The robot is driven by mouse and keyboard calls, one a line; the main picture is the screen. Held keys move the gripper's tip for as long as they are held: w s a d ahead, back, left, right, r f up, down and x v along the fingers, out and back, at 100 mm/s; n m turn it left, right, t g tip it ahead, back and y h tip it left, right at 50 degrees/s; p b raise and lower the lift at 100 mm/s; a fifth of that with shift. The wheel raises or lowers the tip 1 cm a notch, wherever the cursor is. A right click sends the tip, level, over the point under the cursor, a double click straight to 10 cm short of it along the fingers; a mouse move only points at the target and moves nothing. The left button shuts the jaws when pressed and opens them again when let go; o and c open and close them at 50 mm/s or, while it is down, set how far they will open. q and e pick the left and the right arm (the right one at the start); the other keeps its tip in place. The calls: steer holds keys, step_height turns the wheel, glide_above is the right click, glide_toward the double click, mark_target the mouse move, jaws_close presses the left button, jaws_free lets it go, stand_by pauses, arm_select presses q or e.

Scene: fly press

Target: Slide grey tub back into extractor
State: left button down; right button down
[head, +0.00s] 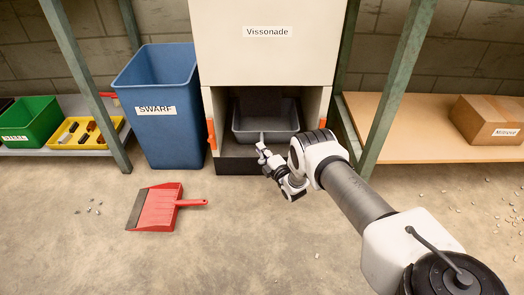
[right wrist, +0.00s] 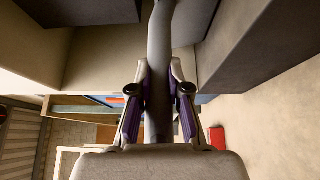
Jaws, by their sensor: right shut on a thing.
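The grey tub (head: 266,120) sits in the lower opening of the cream extractor (head: 265,70) labelled "Vissonade". Its front faces me; the exact depth is hard to tell. My right gripper (head: 262,151) is at the tub's front, low and near the middle. In the right wrist view my right gripper (right wrist: 160,85) is shut on the tub's grey handle (right wrist: 159,45), with a purple-padded finger on each side of it. The handle's far end is cut off there. My left gripper is not in view.
A blue SWARF bin (head: 160,100) stands close left of the extractor. Orange parts (head: 211,134) flank the opening. A red dustpan (head: 160,207) lies on the floor. A shelf with a cardboard box (head: 488,119) is at right. The front floor is mostly clear.

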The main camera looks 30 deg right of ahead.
steer(key=shift+r, duration=0.15)
steer(key=c, duration=1)
jaws_free()
steer(key=shift+c, duration=0.2)
steer(key=shift+s, duration=0.3)
steer(key=s, duration=1.1)
steer(key=shift+s+a+f, duration=0.2)
steer(key=shift+a, duration=0.05)
steer(key=shift+a, duration=0.1)
